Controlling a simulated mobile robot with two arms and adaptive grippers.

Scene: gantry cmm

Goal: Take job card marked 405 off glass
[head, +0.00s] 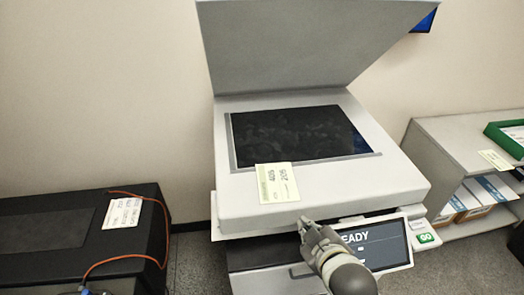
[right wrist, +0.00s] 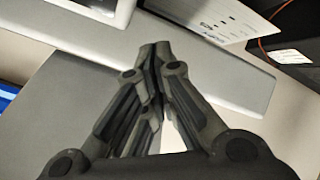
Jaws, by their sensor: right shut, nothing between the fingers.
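A pale card (head: 278,184) with a yellow-green strip lies at the front edge of the scanner glass (head: 290,135). Its print looks like 405 and 205, turned sideways. The card overlaps the glass's front frame and the white rim of the machine. My right gripper (head: 307,226) is shut and empty, in front of the machine's front edge, below and a little right of the card and apart from it. Its closed fingertips also show in the right wrist view (right wrist: 155,48). My left gripper is not in view.
The machine's lid (head: 310,45) stands open above the glass. A display reading READY (head: 385,245) is behind my right wrist. A black box (head: 45,230) with a card and orange cable stands left. A shelf (head: 455,135) with a green tray (head: 495,130) stands right.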

